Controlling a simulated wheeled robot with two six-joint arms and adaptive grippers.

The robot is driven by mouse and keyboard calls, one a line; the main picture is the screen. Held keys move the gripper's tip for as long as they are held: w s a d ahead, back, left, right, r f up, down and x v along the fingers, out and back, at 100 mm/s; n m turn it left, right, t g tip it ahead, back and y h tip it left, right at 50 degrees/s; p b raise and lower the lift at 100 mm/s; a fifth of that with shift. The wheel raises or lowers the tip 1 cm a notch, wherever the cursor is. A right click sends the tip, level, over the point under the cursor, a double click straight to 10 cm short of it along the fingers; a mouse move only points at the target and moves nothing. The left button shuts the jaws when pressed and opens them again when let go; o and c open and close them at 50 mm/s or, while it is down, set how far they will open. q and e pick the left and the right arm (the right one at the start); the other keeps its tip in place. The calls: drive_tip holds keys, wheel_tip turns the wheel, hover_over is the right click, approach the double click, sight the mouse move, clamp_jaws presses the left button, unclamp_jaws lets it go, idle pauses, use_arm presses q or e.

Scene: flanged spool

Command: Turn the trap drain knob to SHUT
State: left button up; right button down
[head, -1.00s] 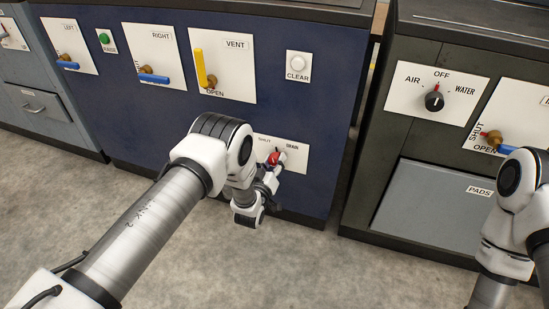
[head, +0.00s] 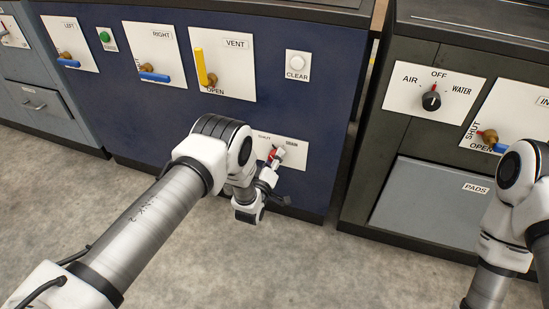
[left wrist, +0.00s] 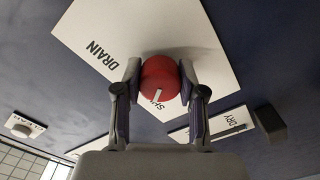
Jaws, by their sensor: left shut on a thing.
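The red drain knob (head: 272,155) sits on a white plate (head: 299,158) low on the blue cabinet, marked SHUT and DRAIN. In the left wrist view the round knob (left wrist: 160,72) has a white pointer line directed at the partly hidden letters "SH". My left gripper (left wrist: 160,80) has one finger on each side of the knob and is shut on it. In the head view the left gripper (head: 273,165) covers part of the knob. My right gripper is out of view; only its arm shows at the right edge.
Above the knob are a yellow VENT lever (head: 199,67) and a white CLEAR button (head: 297,63). A dark cabinet to the right carries a black AIR/OFF/WATER knob (head: 431,101) and a PADS panel (head: 430,205). The grey floor (head: 300,260) in front is clear.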

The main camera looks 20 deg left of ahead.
use_arm(q)
drive_tip(key=o, duration=1.1)
drive_tip(key=shift+o, duration=0.2)
drive_tip(key=shift+s, duration=0.1)
drive_tip(key=s, duration=1.1)
drive_tip(key=shift+s+a, duration=0.2)
drive_tip(key=shift+s, duration=0.2)
